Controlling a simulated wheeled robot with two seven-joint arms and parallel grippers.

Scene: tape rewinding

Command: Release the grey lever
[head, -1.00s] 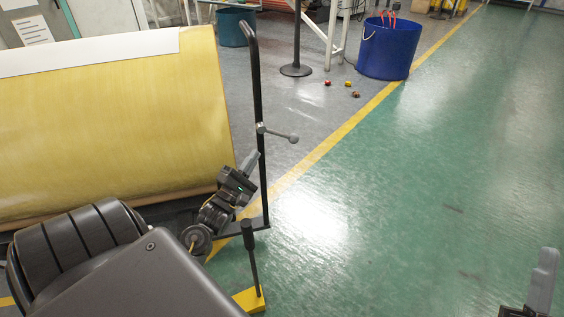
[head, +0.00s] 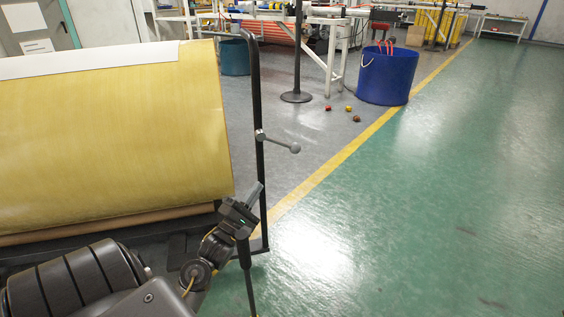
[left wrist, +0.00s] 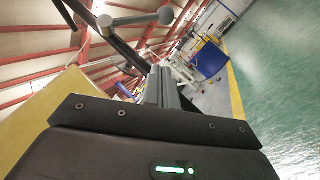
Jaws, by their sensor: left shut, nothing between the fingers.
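The grey lever (head: 280,143) is a short rod with a ball at its end. It sticks out to the right from a black upright post (head: 257,100) beside the large yellow roll. In the left wrist view the lever (left wrist: 135,19) shows at the top, its ball to the right. My left gripper (head: 256,193) is below the lever and apart from it, pointing up and slightly right. Its fingers (left wrist: 160,85) are shut with nothing between them. My right gripper is out of the head view.
The yellow roll (head: 110,130) fills the left side. A black stick (head: 247,275) stands below my left gripper. A blue bin (head: 388,78) and small balls (head: 348,108) lie farther back. The green floor (head: 430,220) to the right is clear.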

